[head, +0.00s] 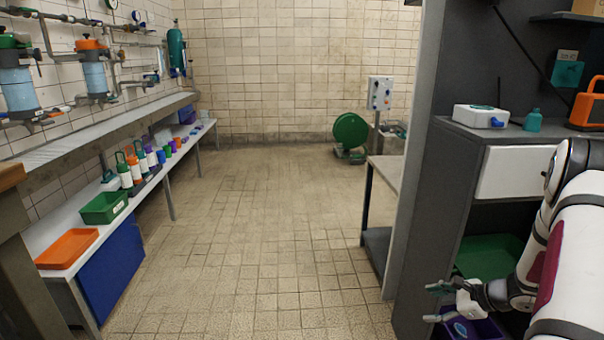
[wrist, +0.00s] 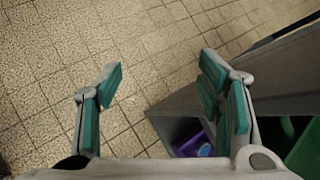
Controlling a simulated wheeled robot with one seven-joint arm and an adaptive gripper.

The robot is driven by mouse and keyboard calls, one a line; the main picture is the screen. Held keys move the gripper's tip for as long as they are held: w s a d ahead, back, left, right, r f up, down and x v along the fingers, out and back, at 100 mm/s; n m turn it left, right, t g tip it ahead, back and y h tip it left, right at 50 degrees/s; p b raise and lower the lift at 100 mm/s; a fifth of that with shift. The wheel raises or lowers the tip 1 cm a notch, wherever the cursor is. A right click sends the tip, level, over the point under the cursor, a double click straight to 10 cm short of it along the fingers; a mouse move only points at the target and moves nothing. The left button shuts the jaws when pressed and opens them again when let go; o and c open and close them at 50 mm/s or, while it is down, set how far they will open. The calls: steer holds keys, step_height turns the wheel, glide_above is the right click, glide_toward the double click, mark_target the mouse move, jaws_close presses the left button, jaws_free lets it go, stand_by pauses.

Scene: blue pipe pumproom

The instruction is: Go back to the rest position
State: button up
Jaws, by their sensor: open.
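My gripper (head: 440,302) is at the lower right of the head view, at the front of the dark cabinet (head: 424,215). In the wrist view my gripper (wrist: 165,95) is open, its teal-padded fingers wide apart. Nothing is between the fingers; tiled floor shows beyond them. The right finger overlaps the cabinet's edge in the wrist view. My arm comes in from the right edge of the head view and hides part of the cabinet.
A purple bin (head: 478,328) and a green bin (head: 490,257) sit low in the cabinet; the purple bin (wrist: 190,140) lies near the right finger. A white device (head: 480,116) stands on top. The tiled floor (head: 250,230) in the middle is clear. A low bench (head: 40,225) lines the left wall.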

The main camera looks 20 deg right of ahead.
steer(key=a+r+n+g+y, duration=0.35)
steer(key=a+r+n, duration=0.75)
steer(key=a+r, duration=1.05)
steer(key=s+a+r+n+g+h, duration=0.2)
steer(key=s+a+r+n, duration=0.3)
steer(key=s+a, duration=0.3)
steer(key=s+a+r+n+g+h, duration=0.2)
steer(key=s+a+r+n+g, duration=0.15)
steer(key=s+a+r, duration=0.45)
steer(key=s+d+f+n+h, duration=0.1)
steer(key=s+n+h, duration=0.15)
steer(key=s, duration=0.45)
steer(key=s+d+f+n+h, duration=0.1)
steer(key=s+d+n, duration=0.15)
steer(key=s, duration=0.45)
step_height(320, 180, up, 36)
steer(key=n+t+p, duration=0.1)
steer(key=t+p, duration=0.4)
steer(key=p, duration=2.9)
steer(key=shift+s, duration=0.35)
